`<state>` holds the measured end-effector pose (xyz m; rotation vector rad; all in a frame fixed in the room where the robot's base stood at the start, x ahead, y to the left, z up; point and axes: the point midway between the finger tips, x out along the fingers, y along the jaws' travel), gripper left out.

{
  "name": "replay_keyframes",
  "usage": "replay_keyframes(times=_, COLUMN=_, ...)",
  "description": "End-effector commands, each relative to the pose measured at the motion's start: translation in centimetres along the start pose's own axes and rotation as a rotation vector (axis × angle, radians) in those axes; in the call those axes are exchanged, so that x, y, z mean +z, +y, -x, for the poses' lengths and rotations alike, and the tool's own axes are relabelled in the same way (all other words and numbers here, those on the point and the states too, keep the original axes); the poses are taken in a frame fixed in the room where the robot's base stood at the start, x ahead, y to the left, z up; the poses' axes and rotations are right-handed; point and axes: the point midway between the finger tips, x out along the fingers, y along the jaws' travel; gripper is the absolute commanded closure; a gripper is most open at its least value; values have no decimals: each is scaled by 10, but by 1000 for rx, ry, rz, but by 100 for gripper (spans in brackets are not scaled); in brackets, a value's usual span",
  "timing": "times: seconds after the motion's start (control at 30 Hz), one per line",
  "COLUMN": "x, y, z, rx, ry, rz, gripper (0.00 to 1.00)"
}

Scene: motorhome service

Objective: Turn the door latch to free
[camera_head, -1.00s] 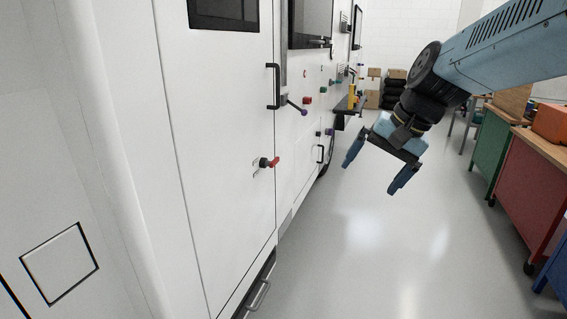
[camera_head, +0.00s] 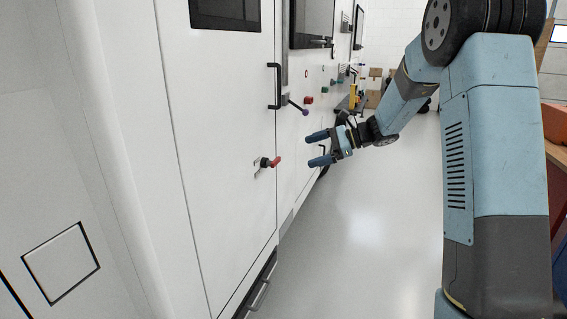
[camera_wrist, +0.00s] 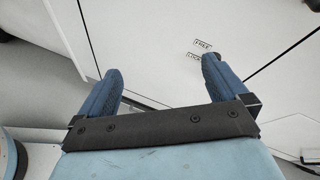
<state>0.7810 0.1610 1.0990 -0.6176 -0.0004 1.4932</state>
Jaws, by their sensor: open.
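The door latch (camera_head: 274,161) has a red lever on a dark hub, low on the white door (camera_head: 215,120) near its right edge. The lever points right and slightly up. My gripper (camera_head: 313,149) is open and empty, to the right of the latch, with both blue fingers pointing left toward the door side. A gap shows between the fingertips and the lever. In the wrist view, a FREE label (camera_wrist: 203,43) and a LOCK label (camera_wrist: 194,57) show on a white panel beside the right fingertip.
A black door handle (camera_head: 273,86) is above the latch. A lever with a purple knob (camera_head: 304,112) and a red knob (camera_head: 309,100) stick out farther along the wall. Open grey floor (camera_head: 360,240) lies right of the vehicle.

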Motion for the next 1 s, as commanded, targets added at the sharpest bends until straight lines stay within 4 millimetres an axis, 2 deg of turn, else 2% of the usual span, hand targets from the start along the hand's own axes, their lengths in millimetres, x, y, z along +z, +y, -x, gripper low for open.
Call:
replay_keyframes(times=0.03, x=-18, y=-10, z=-7, rx=-24, ry=-30, rz=-51, gripper=0)
replay_keyframes(times=0.2, x=-67, y=-42, z=-25, rx=-120, ry=-133, rz=-202, gripper=0)
replay_keyframes(times=0.4, x=-125, y=-70, z=-41, rx=-223, ry=-241, rz=-355, gripper=0)
replay_keyframes(times=0.5, x=-147, y=-78, z=-46, rx=-262, ry=-279, rz=-407, gripper=0)
replay_keyframes(times=0.6, x=-162, y=-82, z=-48, rx=-288, ry=-305, rz=-439, gripper=0)
replay_keyframes(times=0.73, x=-170, y=-86, z=-51, rx=-304, ry=-321, rz=-460, gripper=0)
replay_keyframes(times=0.87, x=-169, y=-89, z=-60, rx=-306, ry=-325, rz=-463, gripper=0)
replay_keyframes(times=1.0, x=-163, y=-96, z=-79, rx=-303, ry=-324, rz=-460, gripper=0)
